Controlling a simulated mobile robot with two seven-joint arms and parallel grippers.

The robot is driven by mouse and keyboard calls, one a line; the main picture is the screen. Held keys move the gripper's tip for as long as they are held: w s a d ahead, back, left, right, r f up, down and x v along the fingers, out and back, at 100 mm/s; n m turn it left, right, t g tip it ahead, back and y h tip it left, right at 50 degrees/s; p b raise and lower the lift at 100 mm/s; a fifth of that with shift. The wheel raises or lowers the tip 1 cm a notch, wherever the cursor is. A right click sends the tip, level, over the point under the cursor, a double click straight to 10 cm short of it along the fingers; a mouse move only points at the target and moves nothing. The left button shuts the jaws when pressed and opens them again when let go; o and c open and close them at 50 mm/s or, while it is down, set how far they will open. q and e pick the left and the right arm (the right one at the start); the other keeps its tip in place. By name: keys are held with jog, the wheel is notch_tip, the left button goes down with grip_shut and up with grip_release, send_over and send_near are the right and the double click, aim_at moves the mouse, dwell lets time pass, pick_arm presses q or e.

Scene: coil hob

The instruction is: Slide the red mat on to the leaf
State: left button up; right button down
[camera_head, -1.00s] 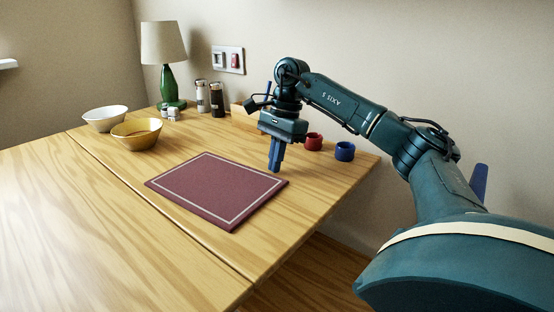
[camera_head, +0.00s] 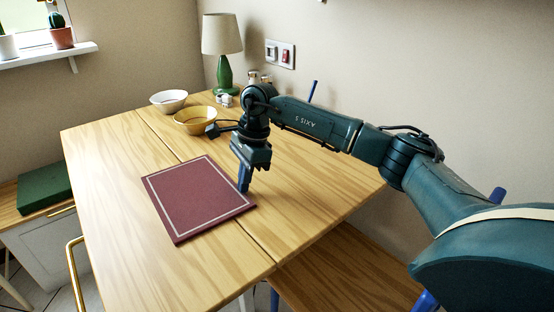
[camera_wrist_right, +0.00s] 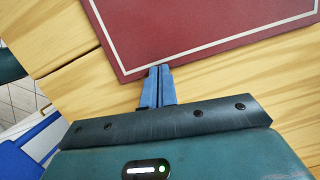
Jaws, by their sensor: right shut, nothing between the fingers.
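The red mat (camera_head: 196,198) is a flat dark-red rectangle with a pale border line. It lies across the table seam, mostly on the left part of the tabletop, which I take as the leaf (camera_head: 105,160). Its right corner is still over the right part (camera_head: 310,185). My right gripper (camera_head: 244,189) points down at the mat's right edge, shut and empty. In the right wrist view the blue fingertips (camera_wrist_right: 160,68) are together and appear to touch the edge of the mat (camera_wrist_right: 190,25). My left gripper is out of view.
A white bowl (camera_head: 168,98), a yellow bowl (camera_head: 195,115) and a green lamp (camera_head: 224,72) stand at the back. A gold rail (camera_head: 76,270) is beside the table's left edge. The leaf left of the mat is clear.

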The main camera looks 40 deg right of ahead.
aim_at(209, 204)
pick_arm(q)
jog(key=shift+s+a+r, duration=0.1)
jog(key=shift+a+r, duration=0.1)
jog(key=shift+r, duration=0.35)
pick_arm(e)
jog(key=a, duration=0.8)
jog(key=shift+w+a+f, duration=0.2)
jog(key=shift+f, duration=0.15)
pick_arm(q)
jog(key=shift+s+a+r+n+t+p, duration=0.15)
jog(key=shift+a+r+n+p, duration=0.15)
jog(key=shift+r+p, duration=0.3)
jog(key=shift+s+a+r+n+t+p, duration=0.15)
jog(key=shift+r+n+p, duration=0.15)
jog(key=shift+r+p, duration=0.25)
pick_arm(e)
jog(key=v, duration=1.3)
jog(key=shift+r, duration=0.4)
